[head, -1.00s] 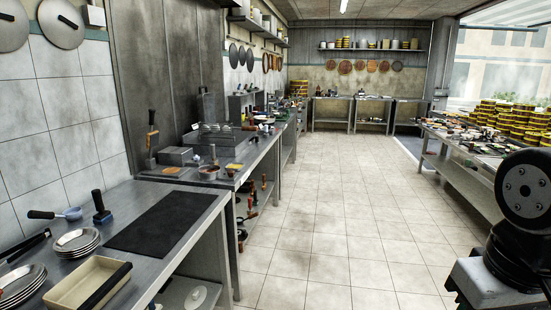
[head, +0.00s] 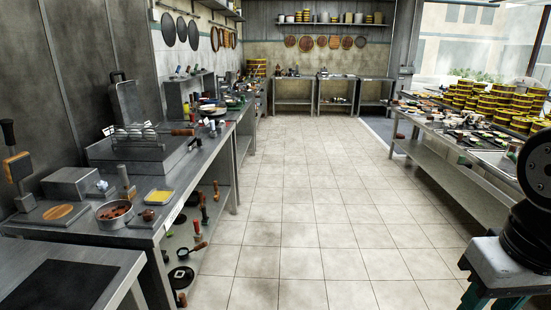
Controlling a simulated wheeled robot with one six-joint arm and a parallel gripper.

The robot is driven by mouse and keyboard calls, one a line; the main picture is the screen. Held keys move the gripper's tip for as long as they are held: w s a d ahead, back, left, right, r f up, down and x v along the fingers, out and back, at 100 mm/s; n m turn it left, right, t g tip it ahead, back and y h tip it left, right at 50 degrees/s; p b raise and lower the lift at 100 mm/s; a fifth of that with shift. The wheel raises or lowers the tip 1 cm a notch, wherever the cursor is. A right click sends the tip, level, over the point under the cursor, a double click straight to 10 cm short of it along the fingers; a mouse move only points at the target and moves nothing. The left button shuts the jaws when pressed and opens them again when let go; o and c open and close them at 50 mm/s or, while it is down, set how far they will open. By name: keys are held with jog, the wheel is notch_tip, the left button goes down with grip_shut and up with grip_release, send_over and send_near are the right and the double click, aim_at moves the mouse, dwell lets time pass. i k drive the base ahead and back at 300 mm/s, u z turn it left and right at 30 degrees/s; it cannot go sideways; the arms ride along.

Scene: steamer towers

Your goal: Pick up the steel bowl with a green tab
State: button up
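I cannot make out a steel bowl with a green tab in the head view. A round steel pan or bowl (head: 115,219) with reddish-brown contents stands on the left counter, and no green tab shows on it. Small items on the far left counter and on the right table are too small to tell apart. My gripper is out of view; only a dark part of my arm shows at the right edge.
The left counter (head: 138,238) holds a grey box (head: 70,184), a yellow-filled tray (head: 159,197) and a steel machine. Tools fill its lower shelf. The right table (head: 451,159) carries stacked yellow-banded steamers (head: 481,98). The tiled floor (head: 310,210) between is clear.

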aim_at(233, 104)
jog(key=z, duration=0.2)
jog(key=i, duration=4)
jog(key=u, duration=0.25)
jog(key=i, duration=1.95)
jog(key=u, duration=0.85)
jog(key=i, duration=1.85)
jog(key=u, duration=0.3)
